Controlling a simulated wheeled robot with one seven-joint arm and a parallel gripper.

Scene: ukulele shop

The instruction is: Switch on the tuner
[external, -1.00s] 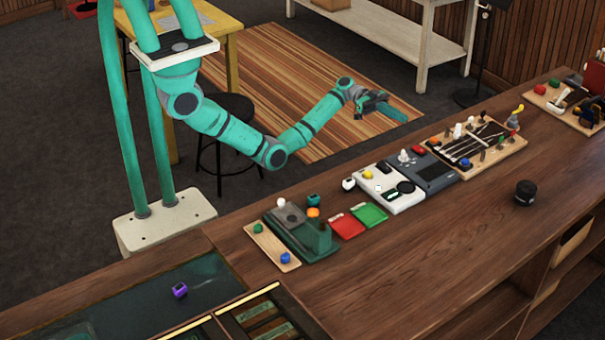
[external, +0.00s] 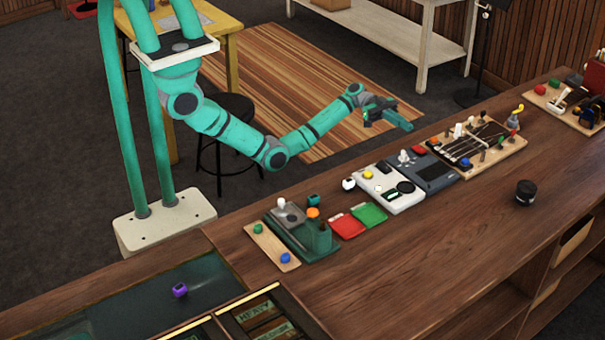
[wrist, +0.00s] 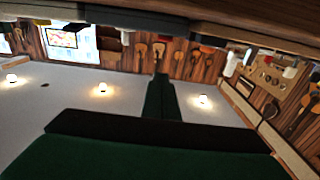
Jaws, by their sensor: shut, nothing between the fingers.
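My gripper (external: 405,124) is shut and empty. It hangs in the air above the rear side of the counter, apart from the devices. In the wrist view, its closed fingers (wrist: 160,98) point forward. Two devices sit side by side on the counter: a white one (external: 405,203) with a yellow knob, a small display and a dark round part, and a dark grey one (external: 437,174) with a dark panel. A white knob stands near their shared edge. I cannot tell for sure which is the tuner, or whether either is on.
A green stand (external: 312,247), red tray (external: 347,227) and green tray (external: 370,214) lie left of the devices. A wooden board (external: 500,152) with strings and pegs lies right. A black jar (external: 525,192) stands in front. The counter's front middle is clear.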

